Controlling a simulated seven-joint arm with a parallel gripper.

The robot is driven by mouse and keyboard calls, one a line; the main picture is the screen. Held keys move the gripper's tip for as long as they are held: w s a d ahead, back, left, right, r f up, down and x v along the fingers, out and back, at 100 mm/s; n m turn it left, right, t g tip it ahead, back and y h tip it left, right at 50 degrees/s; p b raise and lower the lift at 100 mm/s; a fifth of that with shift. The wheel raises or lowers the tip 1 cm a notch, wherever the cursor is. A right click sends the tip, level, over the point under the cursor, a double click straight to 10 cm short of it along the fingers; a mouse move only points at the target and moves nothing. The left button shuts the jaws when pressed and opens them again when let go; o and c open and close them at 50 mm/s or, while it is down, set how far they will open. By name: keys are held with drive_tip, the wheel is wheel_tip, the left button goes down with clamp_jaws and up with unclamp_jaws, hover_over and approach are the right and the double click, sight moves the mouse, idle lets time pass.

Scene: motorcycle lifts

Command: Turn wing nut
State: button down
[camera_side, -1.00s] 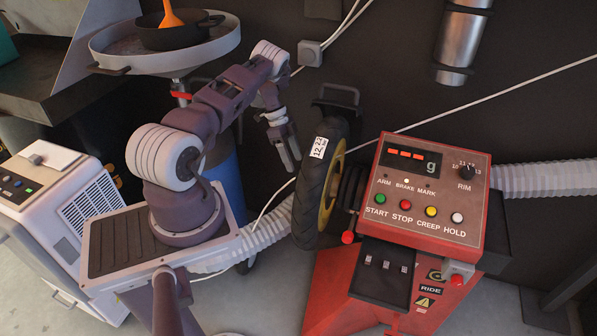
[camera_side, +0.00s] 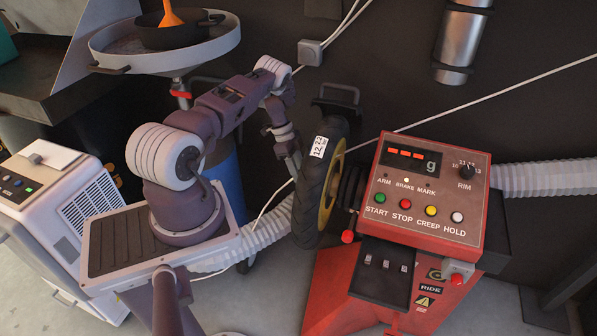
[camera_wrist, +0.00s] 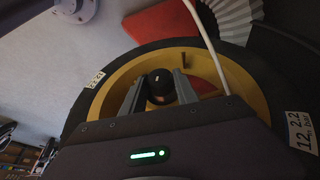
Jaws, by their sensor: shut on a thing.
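The wheel (camera_side: 318,190) with a black tire and yellow rim is mounted upright on the red balancing machine. In the wrist view its yellow rim (camera_wrist: 115,92) fills the middle. The wing nut (camera_wrist: 160,84) shows as a dark, rounded piece at the wheel's centre, partly hidden by my fingers. My gripper (camera_wrist: 159,90) has one grey finger on each side of it and is shut on it. In the side view my gripper (camera_side: 296,168) reaches the wheel's left face, and the tire hides the nut.
The red control panel (camera_side: 428,190) with coloured buttons stands right of the wheel. A thin white cable (camera_wrist: 207,45) crosses in front of the wheel near my right finger. A white hose (camera_side: 265,230) runs below.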

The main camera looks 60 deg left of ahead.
drive_tip(key=shift+s+d+m+t+y, duration=0.15)
drive_tip(key=shift+m+t+y, duration=0.05)
drive_tip(key=shift+t+y, duration=0.6)
drive_tip(key=shift+s+d+m+t+y, duration=0.1)
drive_tip(key=shift+m+t+y, duration=0.1)
drive_tip(key=shift+t+y, duration=0.6)
drive_tip(key=c, duration=0.9)
unclamp_jaws()
drive_tip(key=v, duration=0.7)
